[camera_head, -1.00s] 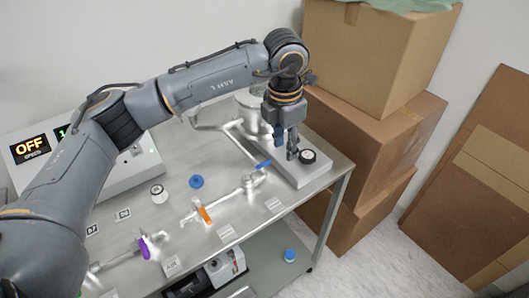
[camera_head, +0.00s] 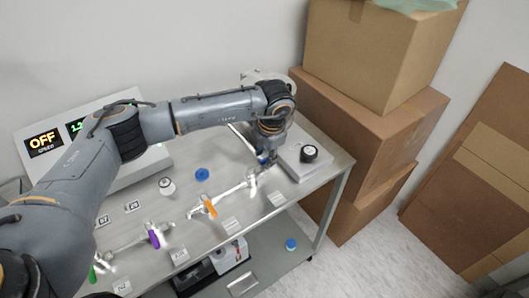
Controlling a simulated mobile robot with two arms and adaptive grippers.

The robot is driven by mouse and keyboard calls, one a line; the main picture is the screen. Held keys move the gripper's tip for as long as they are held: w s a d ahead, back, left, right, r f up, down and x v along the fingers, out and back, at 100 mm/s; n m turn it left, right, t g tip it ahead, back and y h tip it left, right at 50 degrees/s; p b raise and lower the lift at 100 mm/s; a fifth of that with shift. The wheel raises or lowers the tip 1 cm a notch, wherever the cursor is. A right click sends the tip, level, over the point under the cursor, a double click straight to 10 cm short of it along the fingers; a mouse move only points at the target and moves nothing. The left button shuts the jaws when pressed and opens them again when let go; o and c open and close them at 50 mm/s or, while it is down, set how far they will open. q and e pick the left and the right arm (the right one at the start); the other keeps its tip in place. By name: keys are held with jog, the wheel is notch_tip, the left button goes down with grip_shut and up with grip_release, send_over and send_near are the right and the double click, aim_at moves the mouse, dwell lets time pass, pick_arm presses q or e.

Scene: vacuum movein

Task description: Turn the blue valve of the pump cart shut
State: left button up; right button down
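The pump cart (camera_head: 330,172) is a grey metal table with a pipe line on top. The blue valve's handle (camera_head: 262,160) shows as a small blue piece at the right end of the pipe, mostly hidden by my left gripper. My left gripper (camera_head: 267,160) points down at the blue valve, at or very close to its handle. I cannot tell whether its fingers touch the handle or how far they are apart. My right gripper is not in view.
An orange valve (camera_head: 210,207), a purple valve (camera_head: 153,236) and a green one (camera_head: 92,274) line the pipe. A black knob (camera_head: 309,154) sits on a grey block right of the gripper. A controller reading OFF (camera_head: 43,143) stands left. Cardboard boxes (camera_head: 371,125) stack at right.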

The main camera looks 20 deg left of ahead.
pick_arm(q)
jog(key=shift+f, duration=0.35)
grip_shut()
